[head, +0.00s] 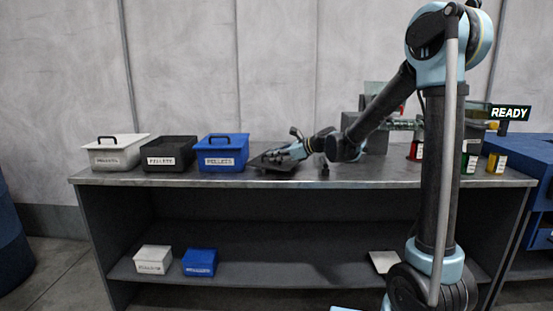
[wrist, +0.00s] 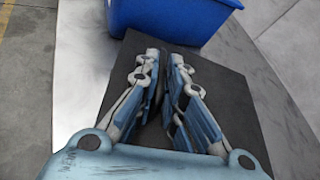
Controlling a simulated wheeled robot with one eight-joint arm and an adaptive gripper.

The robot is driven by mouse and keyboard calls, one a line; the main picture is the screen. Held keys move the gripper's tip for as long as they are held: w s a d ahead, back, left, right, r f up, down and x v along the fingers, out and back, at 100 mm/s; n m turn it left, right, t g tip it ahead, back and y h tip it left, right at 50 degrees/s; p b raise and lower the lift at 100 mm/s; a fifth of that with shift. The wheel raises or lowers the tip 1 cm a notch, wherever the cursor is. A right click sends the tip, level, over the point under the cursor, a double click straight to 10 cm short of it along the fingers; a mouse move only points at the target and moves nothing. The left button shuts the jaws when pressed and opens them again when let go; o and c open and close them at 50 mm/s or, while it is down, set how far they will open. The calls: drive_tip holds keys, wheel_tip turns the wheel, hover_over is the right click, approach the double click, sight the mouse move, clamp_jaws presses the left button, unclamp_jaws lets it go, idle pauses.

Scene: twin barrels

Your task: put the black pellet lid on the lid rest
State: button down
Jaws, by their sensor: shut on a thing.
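The black pellet lid (head: 266,165) is a flat dark plate at the counter, just right of the blue pellet box. In the wrist view the lid (wrist: 240,112) fills the space under my fingers. My gripper (head: 280,155) is shut on the lid's handle, which is mostly hidden between the fingers (wrist: 168,92). The lid lies about level, at or very near the counter top; I cannot tell whether it touches. I cannot make out the lid rest; it may be hidden under the lid. The black pellet box (head: 168,160) stands without a lid between the white and blue boxes.
The white box (head: 118,158) and blue box (head: 222,158) have handled lids on. The blue box (wrist: 170,15) is close beyond the lid. Machinery (head: 372,135) and coloured containers (head: 469,158) stand right on the counter (head: 210,179). Small boxes sit on the shelf below.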

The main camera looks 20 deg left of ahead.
drive_tip(key=shift+d+f, duration=0.1)
drive_tip(key=c, duration=1.7)
unclamp_jaws()
drive_tip(key=v, duration=1.2)
drive_tip(key=s+d+f+n+h, duration=0.4)
drive_tip(key=s+d+f+n, duration=0.2)
drive_tip(key=s+d, duration=0.4)
drive_tip(key=s+d+f+n+g+h, duration=0.1)
drive_tip(key=s+d+f+n+h, duration=0.3)
drive_tip(key=s+d, duration=0.5)
drive_tip(key=s+d+f+n+h, duration=0.5)
drive_tip(key=s+d+f+n, duration=0.3)
drive_tip(key=d, duration=0.9)
drive_tip(key=shift+s+d+f+n, duration=0.1)
drive_tip(key=shift+s+f+n, duration=0.3)
drive_tip(key=shift+s+f, duration=0.75)
drive_tip(key=shift+s+r, duration=0.15)
